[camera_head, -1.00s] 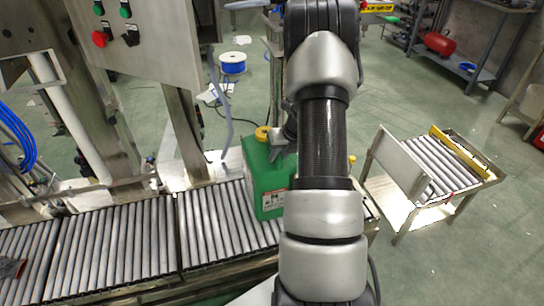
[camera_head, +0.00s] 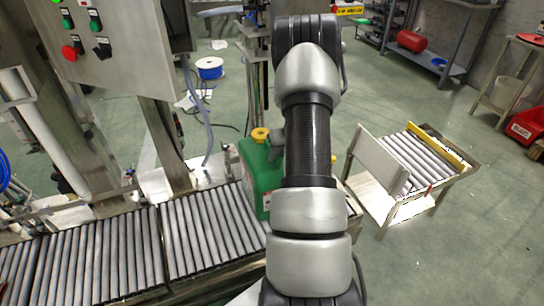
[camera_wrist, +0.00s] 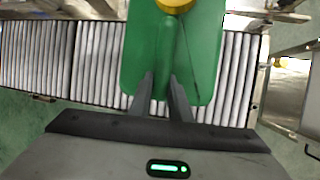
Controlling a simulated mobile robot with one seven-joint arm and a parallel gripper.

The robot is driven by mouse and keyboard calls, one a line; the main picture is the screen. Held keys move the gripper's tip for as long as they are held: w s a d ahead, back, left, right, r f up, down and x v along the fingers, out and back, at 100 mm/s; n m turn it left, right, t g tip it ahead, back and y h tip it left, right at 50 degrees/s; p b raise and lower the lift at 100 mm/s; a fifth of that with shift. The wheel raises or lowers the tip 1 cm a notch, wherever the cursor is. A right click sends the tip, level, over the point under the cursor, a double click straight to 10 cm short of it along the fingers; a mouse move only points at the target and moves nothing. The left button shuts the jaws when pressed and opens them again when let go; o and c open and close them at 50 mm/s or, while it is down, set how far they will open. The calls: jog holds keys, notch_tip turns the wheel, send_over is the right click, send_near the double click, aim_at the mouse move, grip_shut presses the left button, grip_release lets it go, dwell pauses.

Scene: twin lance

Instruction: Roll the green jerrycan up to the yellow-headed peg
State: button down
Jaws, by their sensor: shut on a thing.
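The green jerrycan (camera_head: 258,172) stands upright on the roller conveyor (camera_head: 207,232), near its right end, with its yellow cap (camera_head: 260,134) on top. My arm hides its right side in the head view. In the wrist view the jerrycan (camera_wrist: 204,45) fills the upper middle, with the cap (camera_wrist: 175,4) at the top edge. My gripper (camera_wrist: 161,82) is shut on the jerrycan's upper part, one finger on each side of a narrow green ridge.
A small roller cart (camera_head: 412,165) with an upright plate and a yellow bar stands beyond the conveyor's right end, across a gap. A control box (camera_head: 105,40) on a post stands at the left. A blue spool (camera_head: 209,68) lies on the floor behind. Rollers left of the jerrycan are bare.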

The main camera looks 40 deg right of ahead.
jog(key=shift+s+f, duration=0.15)
dwell(0.3)
jog(key=s+d, duration=0.2)
jog(key=d, duration=0.7)
jog(key=s+d, duration=0.3)
jog(key=d, duration=0.7)
jog(key=shift+s+f, duration=0.2)
jog(key=shift+s, duration=0.15)
dwell(0.8)
jog(key=shift+s+d+b, duration=0.25)
jog(key=shift+d+b, duration=0.15)
jog(key=shift+d, duration=0.5)
jog(key=shift+s+d+b, duration=0.25)
jog(key=shift+d+b, duration=0.15)
jog(key=shift+d, duration=0.45)
dwell(0.6)
jog(key=shift+f, duration=0.1)
jog(key=c, duration=1.2)
grip_release()
jog(key=shift+o, duration=0.2)
jog(key=shift+r, duration=0.2)
jog(key=shift+w+d, duration=0.1)
jog(key=shift+d, duration=0.05)
jog(key=o, duration=0.3)
